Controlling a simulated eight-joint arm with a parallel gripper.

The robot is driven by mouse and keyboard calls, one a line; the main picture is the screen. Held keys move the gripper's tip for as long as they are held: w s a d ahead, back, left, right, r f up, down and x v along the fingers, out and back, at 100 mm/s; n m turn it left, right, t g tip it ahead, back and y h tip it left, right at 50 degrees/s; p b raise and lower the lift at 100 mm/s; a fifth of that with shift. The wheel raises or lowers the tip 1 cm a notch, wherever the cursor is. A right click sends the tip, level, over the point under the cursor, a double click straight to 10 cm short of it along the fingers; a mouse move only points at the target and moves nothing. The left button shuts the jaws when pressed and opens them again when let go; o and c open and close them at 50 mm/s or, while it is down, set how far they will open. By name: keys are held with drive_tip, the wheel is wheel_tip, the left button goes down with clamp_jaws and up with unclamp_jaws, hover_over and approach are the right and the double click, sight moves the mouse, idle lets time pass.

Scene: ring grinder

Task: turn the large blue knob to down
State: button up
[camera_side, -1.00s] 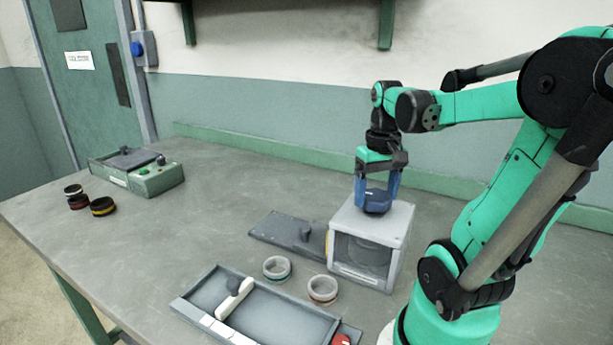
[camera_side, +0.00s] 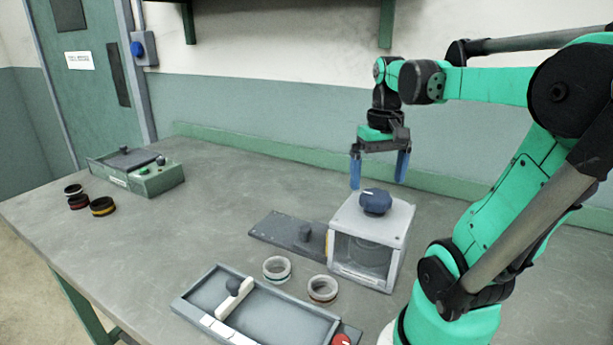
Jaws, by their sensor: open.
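The large blue knob (camera_side: 375,202) sits on top of a white box (camera_side: 402,222) with a clear front window. A light mark on the knob's top points toward the upper left side of the picture. My gripper (camera_side: 379,186) is open and empty. Its two blue fingers are spread wide, with their tips just above and behind the knob. They appear apart from the knob. The inside of the box is dim behind its window.
A dark plate with a post (camera_side: 303,234) lies left of the box. Two rings (camera_side: 277,269) and (camera_side: 322,289) stand in front, beside a grey tray (camera_side: 180,307) with a red button (camera_side: 342,339). A green box (camera_side: 155,182) and several dark rings (camera_side: 103,206) lie far left. The table's middle is clear.

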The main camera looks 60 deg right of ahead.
drive_tip(key=shift+r, duration=1.1)
drive_tip(key=shift+w, duration=0.1)
drive_tip(key=w+a+f+n+t, duration=0.2)
drive_tip(key=w+a+n+t, duration=0.1)
drive_tip(key=a, duration=0.6)
drive_tip(key=w+a+f+n+t, duration=0.3)
drive_tip(key=w+a+n, duration=0.3)
drive_tip(key=w+a, duration=0.2)
drive_tip(key=shift+a+f+t, duration=0.35)
drive_tip(key=shift+a+t, duration=0.25)
drive_tip(key=shift+a, duration=0.2)
drive_tip(key=shift+d, duration=0.1)
